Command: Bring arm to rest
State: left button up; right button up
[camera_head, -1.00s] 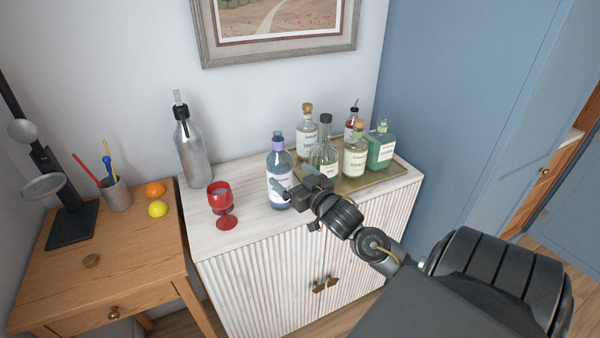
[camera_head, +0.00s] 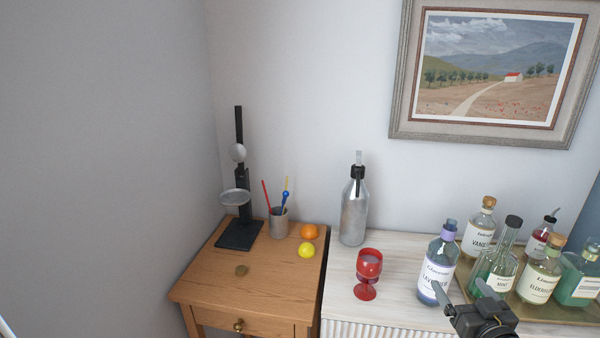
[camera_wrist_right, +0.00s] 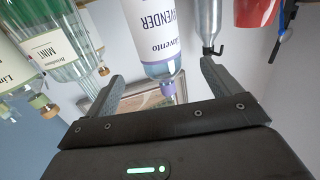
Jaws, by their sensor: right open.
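My right gripper (camera_head: 462,289) is open and empty at the lower right of the head view, in front of the lavender bottle (camera_head: 437,265). In the right wrist view, which is upside down, its two fingers (camera_wrist_right: 160,85) are spread, with the lavender bottle (camera_wrist_right: 152,38) showing in the gap between them. I cannot tell how far apart bottle and fingers are. The bottle stands upright on the white cabinet (camera_head: 400,247). Only the front of my right arm shows, at the bottom edge. My left gripper is not in view.
A red goblet (camera_head: 368,266) and a silver siphon bottle (camera_head: 354,212) stand left of the lavender bottle. A brass tray (camera_head: 530,308) of several bottles is close on the right. The wooden table (camera_head: 205,275) holds a lemon, an orange, a cup and a black stand.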

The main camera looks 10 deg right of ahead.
jog(key=s+a+f+n+g, duration=0.1)
jog(key=s+a+f+g, duration=0.35)
jog(key=f, duration=0.35)
jog(key=s+a+f+g, duration=0.3)
jog(key=s+a+f, duration=0.15)
jog(key=f, duration=0.25)
jog(key=s+a+f+n+g+y, duration=0.1)
jog(key=s+a+f+g, duration=0.3)
jog(key=s, duration=0.3)
jog(key=s+a+f+n+g+y, duration=0.2)
jog(key=s+a+f+g, duration=0.1)
jog(key=s+a+f, duration=0.4)
notch_tip(320, 180, down, 21)
jog(key=s, duration=0.2)
jog(key=s+d+f+g, duration=0.1)
jog(key=s+d+f, duration=0.1)
jog(key=s+f, duration=0.6)
jog(key=s+d+f+g, duration=0.1)
jog(key=s+f, duration=0.7)
jog(key=f, duration=0.1)
jog(key=shift+s+d+h, duration=0.25)
jog(key=shift+d+h, duration=0.05)
jog(key=shift+d, duration=0.05)
jog(key=shift+f, duration=0.1)
